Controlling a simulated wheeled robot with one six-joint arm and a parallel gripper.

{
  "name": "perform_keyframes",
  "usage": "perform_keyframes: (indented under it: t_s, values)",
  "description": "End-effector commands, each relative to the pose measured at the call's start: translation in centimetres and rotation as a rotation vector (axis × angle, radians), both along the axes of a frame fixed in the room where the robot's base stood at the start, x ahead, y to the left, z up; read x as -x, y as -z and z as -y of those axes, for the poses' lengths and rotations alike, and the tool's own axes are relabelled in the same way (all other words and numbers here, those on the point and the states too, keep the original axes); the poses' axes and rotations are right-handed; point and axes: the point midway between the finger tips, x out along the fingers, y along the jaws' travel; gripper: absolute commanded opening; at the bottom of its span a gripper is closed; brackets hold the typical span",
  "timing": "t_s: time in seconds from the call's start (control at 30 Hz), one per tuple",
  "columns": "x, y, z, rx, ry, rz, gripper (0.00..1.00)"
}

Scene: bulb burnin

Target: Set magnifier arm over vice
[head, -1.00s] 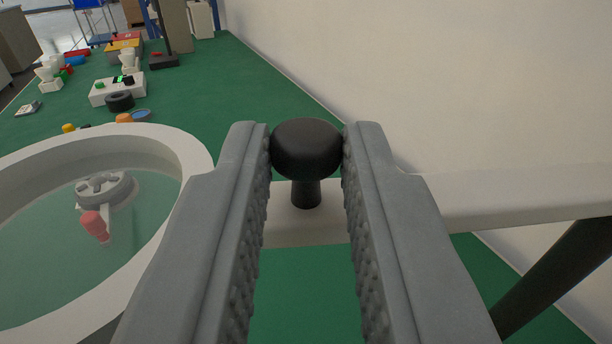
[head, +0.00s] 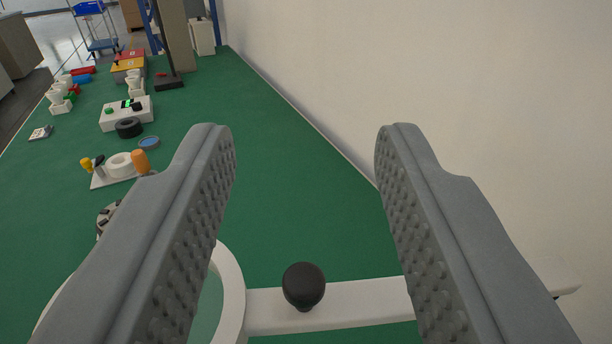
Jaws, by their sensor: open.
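The magnifier shows as a white ring (head: 232,297) with a clear lens at the lower left, partly hidden by my left finger. Its white arm (head: 365,303) runs right from the ring along the bottom. A black round knob (head: 303,284) stands on that arm. My gripper (head: 306,140) is wide open and empty, its fingertips beyond and above the knob, touching nothing that I can see. A grey round piece with dark parts (head: 106,214) shows beside the left finger, mostly hidden; I cannot tell whether it is the vice.
A white wall (head: 420,60) bounds the green bench (head: 270,180) on the right. A small tray with tools (head: 100,181), a black ring (head: 129,127), a white box with a green display (head: 125,113) and a dark stand (head: 169,82) line the left. The bench middle is clear.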

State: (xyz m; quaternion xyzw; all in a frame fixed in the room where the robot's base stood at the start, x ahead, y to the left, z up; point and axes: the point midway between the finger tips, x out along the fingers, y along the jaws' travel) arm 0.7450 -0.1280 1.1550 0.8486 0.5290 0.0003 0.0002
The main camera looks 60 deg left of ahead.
Motion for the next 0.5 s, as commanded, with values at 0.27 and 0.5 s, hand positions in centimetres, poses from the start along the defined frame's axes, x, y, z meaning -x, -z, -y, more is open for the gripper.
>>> perform_keyframes:
  t_s: [0.27,0.5]
  values:
    - [0.0,-1.9,0.0,0.0,0.0,0.001,0.41]
    - [0.0,-1.9,0.0,0.0,0.0,0.0,0.41]
